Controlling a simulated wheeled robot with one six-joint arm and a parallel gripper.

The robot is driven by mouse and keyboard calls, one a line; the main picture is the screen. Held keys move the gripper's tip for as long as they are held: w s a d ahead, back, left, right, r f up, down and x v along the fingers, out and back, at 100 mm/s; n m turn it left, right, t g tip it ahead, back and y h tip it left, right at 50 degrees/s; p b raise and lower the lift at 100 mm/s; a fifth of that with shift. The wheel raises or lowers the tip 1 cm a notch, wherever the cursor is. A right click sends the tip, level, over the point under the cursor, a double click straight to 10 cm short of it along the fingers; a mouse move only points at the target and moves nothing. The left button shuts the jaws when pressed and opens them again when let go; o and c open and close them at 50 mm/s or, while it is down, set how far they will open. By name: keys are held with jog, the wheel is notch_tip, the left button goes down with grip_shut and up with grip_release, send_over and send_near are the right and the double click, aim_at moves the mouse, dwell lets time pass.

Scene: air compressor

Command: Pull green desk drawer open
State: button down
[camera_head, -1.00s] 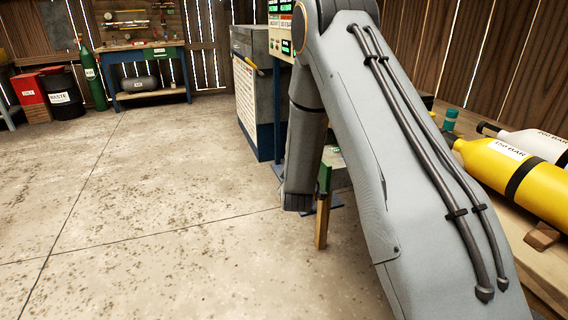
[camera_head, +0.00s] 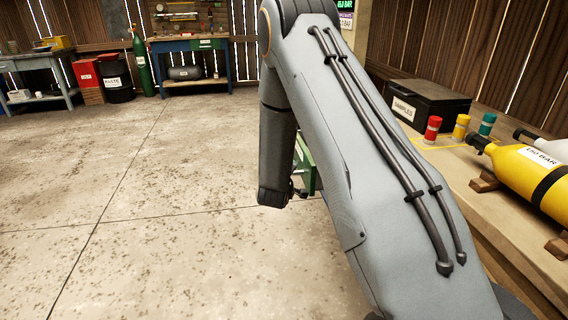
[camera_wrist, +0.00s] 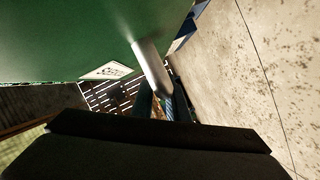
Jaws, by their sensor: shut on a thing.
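The green drawer (camera_head: 304,165) shows beside my arm in the head view, mostly hidden behind it. In the wrist view its green front (camera_wrist: 75,35) fills the upper left, very close, with a small white label (camera_wrist: 106,71). A silver bar handle (camera_wrist: 149,62) stands out from the green front. My gripper (camera_head: 297,193) is at the drawer front and is shut on the handle. Its dark body fills the bottom of the wrist view. The fingertips' contact is hidden, and how far the drawer stands out is hard to tell.
A wooden bench (camera_head: 480,190) along the right wall carries a black case (camera_head: 430,104), coloured jars and a yellow cylinder (camera_head: 520,172). A workbench (camera_head: 190,60), a green cylinder (camera_head: 143,66) and a black drum (camera_head: 117,80) stand at the back. The concrete floor at left is clear.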

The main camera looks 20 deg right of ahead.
jog(key=shift+s+f, duration=0.1)
jog(key=c, duration=1.7)
grip_release()
jog(key=shift+c, duration=0.2)
jog(key=shift+a, duration=0.1)
jog(key=v, duration=0.7)
jog(key=shift+s, duration=0.3)
jog(key=shift+a+r, duration=0.2)
jog(key=shift+a, duration=0.05)
